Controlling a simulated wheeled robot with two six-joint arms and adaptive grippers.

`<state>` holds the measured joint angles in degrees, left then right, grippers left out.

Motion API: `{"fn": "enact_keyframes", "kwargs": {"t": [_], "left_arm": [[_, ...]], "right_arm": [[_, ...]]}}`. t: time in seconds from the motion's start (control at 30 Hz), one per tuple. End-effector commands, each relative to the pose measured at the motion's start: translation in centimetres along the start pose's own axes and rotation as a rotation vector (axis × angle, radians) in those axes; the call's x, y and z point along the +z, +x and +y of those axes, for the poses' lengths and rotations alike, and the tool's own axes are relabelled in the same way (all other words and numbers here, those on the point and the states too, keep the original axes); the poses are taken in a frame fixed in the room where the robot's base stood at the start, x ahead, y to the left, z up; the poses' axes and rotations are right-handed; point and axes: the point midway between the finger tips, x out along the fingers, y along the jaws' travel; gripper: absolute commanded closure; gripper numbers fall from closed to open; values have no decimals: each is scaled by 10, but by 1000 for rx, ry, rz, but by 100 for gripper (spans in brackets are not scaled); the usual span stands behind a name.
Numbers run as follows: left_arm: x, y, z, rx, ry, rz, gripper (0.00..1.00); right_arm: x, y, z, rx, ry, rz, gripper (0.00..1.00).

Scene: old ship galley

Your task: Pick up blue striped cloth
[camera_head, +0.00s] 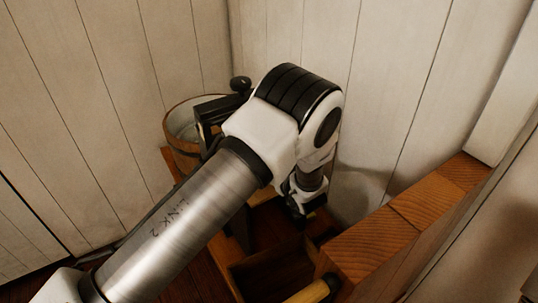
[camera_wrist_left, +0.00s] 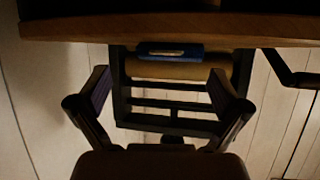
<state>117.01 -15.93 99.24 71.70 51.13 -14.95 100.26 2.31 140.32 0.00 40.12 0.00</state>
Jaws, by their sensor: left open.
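My left gripper (camera_wrist_left: 158,74) is open, its two fingers apart in the left wrist view. In the head view, my left arm hides most of the scene and I cannot make out its fingers. In the left wrist view, a small blue thing (camera_wrist_left: 153,48) with a pale patch lies beyond the fingers, just below a wooden edge. It is too dark to tell whether it is the blue striped cloth; no stripes show clearly. Nothing is visibly held between the fingers. My right gripper is not in view.
A round wooden-rimmed tub (camera_head: 178,127) stands behind my arm at the back. A thick wooden ledge (camera_head: 375,246) runs along the right. Pale plank walls (camera_head: 90,90) close in the corner. In the left wrist view, a dark frame (camera_wrist_left: 170,122) shows between the fingers and a wooden board (camera_wrist_left: 70,29) crosses the top.

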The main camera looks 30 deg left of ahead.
Motion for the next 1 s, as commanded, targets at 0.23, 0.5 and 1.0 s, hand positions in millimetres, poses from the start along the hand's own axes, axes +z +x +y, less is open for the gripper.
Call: {"fn": "enact_keyframes", "kwargs": {"t": [0.23, 0.5, 1.0], "left_arm": [[-8, 39, -4, -5, -2, -3, 0], [-3, 59, -2, 0, 2, -1, 0], [-3, 58, -3, 0, 1, -2, 67]], "right_arm": [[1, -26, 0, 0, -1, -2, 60], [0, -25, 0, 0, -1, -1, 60], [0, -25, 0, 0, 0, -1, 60]]}}
